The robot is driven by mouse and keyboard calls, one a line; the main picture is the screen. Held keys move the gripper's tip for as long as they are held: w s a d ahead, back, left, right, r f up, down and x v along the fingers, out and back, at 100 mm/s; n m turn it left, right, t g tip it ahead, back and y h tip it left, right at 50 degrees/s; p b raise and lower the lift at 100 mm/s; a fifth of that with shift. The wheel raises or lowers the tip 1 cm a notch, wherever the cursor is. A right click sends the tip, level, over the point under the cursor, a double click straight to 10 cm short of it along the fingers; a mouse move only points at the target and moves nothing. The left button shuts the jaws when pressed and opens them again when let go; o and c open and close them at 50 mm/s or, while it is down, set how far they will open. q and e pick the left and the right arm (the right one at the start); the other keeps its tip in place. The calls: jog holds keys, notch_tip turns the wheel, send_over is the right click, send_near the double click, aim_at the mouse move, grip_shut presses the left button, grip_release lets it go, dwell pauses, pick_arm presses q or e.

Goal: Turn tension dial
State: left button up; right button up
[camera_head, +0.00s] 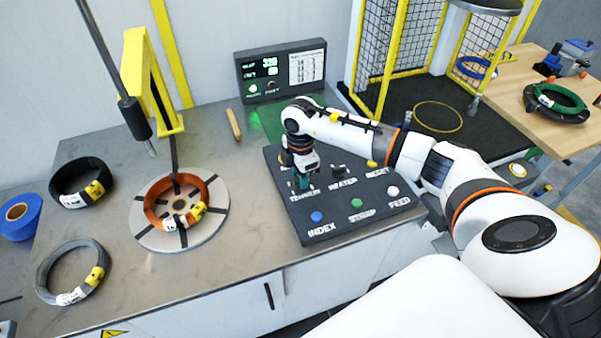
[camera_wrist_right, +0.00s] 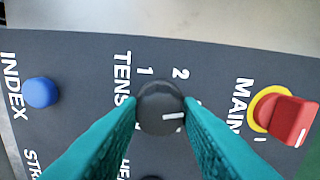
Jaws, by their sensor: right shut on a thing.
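The tension dial is a round dark knob (camera_wrist_right: 160,108) with a white pointer line, in the middle of the right wrist view. The marks "1" and "2" stand beside it, and its pointer lies on the side away from the "1". My right gripper (camera_wrist_right: 161,112) has its teal fingers on both sides of the knob, shut on it. In the head view my right gripper (camera_head: 303,184) reaches down onto the dark control panel (camera_head: 345,222) and hides the dial. My left gripper is not in view.
A blue INDEX button (camera_wrist_right: 40,92) and a red MAIN switch (camera_wrist_right: 290,118) flank the dial. A copper coil (camera_head: 158,190) lies on the round turntable (camera_head: 148,238). A display (camera_head: 281,70) stands behind. Black (camera_head: 70,170) and grey (camera_head: 52,262) coils lie at left.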

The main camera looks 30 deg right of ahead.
jog(key=shift+r+m, duration=0.1)
jog(key=shift+m, duration=1.1)
jog(key=shift+w, duration=0.1)
jog(key=o, duration=1)
jog(key=shift+c, duration=0.2)
notch_tip(320, 180, up, 12)
jog(key=b, duration=0.2)
jog(key=shift+b, duration=0.3)
